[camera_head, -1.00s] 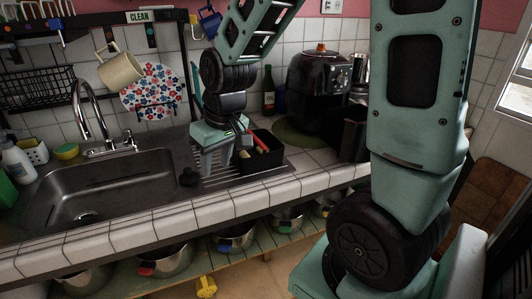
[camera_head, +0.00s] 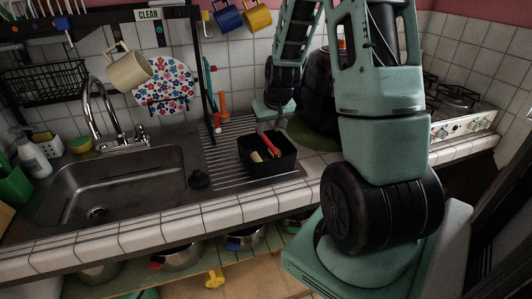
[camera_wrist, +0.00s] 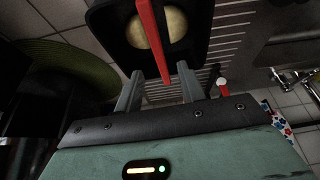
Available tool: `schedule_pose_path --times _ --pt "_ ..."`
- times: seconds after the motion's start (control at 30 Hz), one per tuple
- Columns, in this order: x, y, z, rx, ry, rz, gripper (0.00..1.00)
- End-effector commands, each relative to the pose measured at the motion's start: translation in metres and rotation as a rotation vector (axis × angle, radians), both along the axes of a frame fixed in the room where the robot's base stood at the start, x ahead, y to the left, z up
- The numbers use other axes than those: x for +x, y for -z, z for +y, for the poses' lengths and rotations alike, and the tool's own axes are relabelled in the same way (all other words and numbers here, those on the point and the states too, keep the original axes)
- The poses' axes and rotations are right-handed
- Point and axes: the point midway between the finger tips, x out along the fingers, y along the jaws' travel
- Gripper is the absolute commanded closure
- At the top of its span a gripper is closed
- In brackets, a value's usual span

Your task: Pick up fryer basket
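A black open-topped box (camera_head: 285,161), which looks like the fryer basket, stands on the ridged drainboard right of the sink. A red bar (camera_head: 269,144) and a pale round thing show in it. My gripper (camera_head: 270,125) is at the box's back side, pointing down. In the wrist view, the box (camera_wrist: 112,40) is at the top, with the pale round thing (camera_wrist: 160,28) inside. The red bar (camera_wrist: 150,35) reaches out between my two fingers (camera_wrist: 160,88). The fingers are apart, with gaps on both sides of the bar.
The sink (camera_head: 120,190) with its faucet (camera_head: 95,110) is to the left. A dark appliance (camera_head: 316,85) stands behind my arm on a round green mat (camera_head: 312,132). Mugs (camera_head: 228,17) hang above. A stove (camera_head: 465,110) is at the right.

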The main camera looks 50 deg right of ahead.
Motion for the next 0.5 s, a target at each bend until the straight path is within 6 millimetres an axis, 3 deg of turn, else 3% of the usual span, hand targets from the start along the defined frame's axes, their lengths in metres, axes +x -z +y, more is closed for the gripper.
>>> schedule_pose_path --times 0.2,0.5 --pt "0.011 0.029 -0.005 0.003 0.0 0.003 0.61" --pt "0.016 0.044 -0.008 0.001 -0.001 0.001 0.61"
